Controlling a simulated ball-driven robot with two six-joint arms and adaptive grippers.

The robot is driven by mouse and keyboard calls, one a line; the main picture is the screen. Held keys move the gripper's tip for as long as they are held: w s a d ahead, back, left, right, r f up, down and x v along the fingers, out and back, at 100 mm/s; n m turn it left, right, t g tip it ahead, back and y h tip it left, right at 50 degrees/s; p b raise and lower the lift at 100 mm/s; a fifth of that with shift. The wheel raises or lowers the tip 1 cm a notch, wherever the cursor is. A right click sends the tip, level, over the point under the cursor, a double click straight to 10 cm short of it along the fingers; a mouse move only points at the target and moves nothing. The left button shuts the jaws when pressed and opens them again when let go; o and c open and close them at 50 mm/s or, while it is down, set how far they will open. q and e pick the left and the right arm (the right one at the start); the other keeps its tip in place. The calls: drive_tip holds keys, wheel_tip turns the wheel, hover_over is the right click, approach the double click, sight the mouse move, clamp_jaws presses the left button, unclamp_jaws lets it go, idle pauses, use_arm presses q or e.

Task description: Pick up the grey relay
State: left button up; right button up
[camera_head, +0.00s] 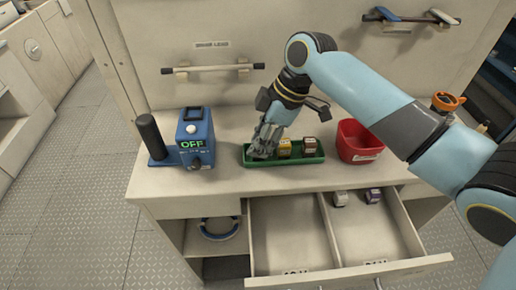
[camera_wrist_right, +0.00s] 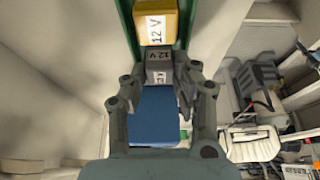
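The grey relay (camera_wrist_right: 158,72), a small block marked 12 V, shows in the right wrist view between the fingertips of my right gripper (camera_wrist_right: 160,80). The fingers are drawn in close on both sides of it and look shut on it. In the head view my right gripper (camera_head: 263,147) points down at the left end of the green tray (camera_head: 272,163) and hides this relay. I cannot tell whether the relay still touches the tray. A yellow relay (camera_head: 284,148) stands just right of the gripper; it also shows in the wrist view (camera_wrist_right: 155,22). My left gripper is not in view.
Another relay (camera_head: 309,146) stands at the tray's right end. A blue device reading OFF (camera_head: 194,140) is left of the tray, a red bin (camera_head: 358,143) right of it. The open drawer (camera_head: 290,235) below holds a pale relay (camera_head: 340,198) and a purple relay (camera_head: 374,196).

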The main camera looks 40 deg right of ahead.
drive_tip(key=c, duration=0.3)
drive_tip(key=shift+r, duration=0.1)
